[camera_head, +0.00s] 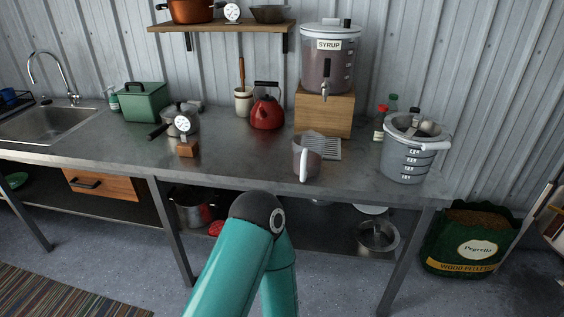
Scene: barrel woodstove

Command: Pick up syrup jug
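A small translucent grey jug (305,160) with a pale handle on its front stands upright near the front edge of the metal counter (232,155). It is just left of a ribbed drip tray (328,147). A large clear dispenser (328,65) labelled SYRUP, with dark liquid and a front tap, stands behind it on a wooden block (324,110). Only a teal arm of mine shows, bent at a dark joint below the counter's front edge. Neither gripper is in view.
A grey measuring bucket (410,150) stands right of the jug, near bottles (381,124). A red kettle (266,110), a utensil crock (243,100), a gauge (183,125) and a green box (144,101) stand to the left. The counter front between gauge and jug is clear.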

